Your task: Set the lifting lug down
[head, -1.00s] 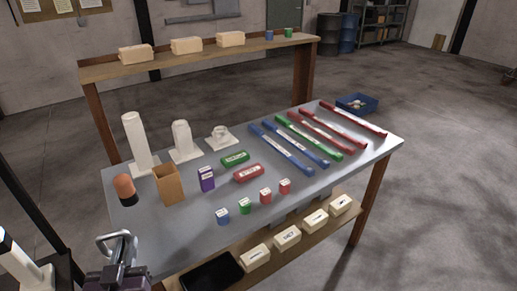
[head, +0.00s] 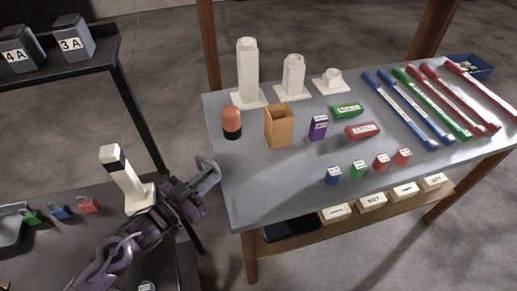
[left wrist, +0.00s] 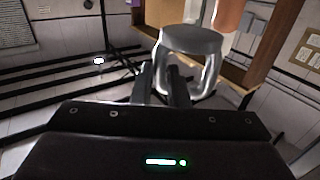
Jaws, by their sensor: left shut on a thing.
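My left gripper (head: 203,188) is shut on the lifting lug (head: 209,172), a grey metal loop. It holds the lug beside the left edge of the grey table (head: 262,196), in front of the orange and black cylinder. In the left wrist view the lug (left wrist: 192,45) stands up from between the two dark fingers, its flat top bar facing me. I cannot tell whether the lug touches the table. My right gripper is not in view.
An orange-black cylinder (head: 232,123), a tan open box (head: 279,127) and white posts (head: 247,72) stand at the table's back left. Small coloured blocks (head: 358,168) sit towards the front. The table's front left is clear. A dark shelf (head: 105,50) stands left.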

